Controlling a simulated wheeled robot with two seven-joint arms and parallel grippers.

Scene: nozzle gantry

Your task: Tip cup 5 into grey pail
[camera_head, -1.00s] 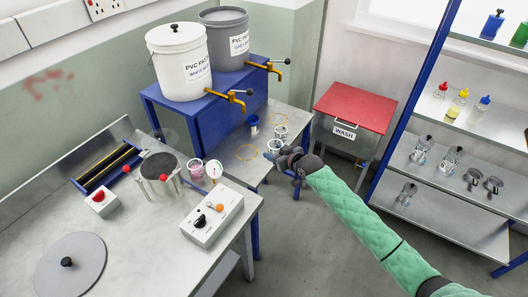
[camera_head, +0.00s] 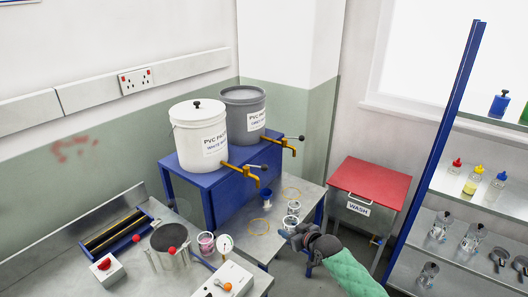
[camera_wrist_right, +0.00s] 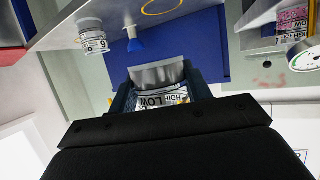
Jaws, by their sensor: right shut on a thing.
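My right gripper (camera_head: 292,229) is shut on a small clear cup (camera_head: 290,222) with a white label and a grey band. In the right wrist view the held cup (camera_wrist_right: 160,88) sits between the two fingers (camera_wrist_right: 163,95), its label marked HIGH and LOW; its number cannot be read. The grey pail (camera_head: 246,118), labelled PVC PASTE, stands on the blue stand beside the white pail (camera_head: 199,138). The gripper is in front of the stand, below and to the right of the grey pail. My left gripper is out of view.
Another labelled cup (camera_head: 293,207) stands just behind the held one, and a blue cup-like item (camera_head: 266,196) is left of it. Brass taps (camera_head: 289,147) jut from the pails. A red-lidded WASH bin (camera_head: 370,181) stands right. A pink-filled cup (camera_head: 206,243) is left.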

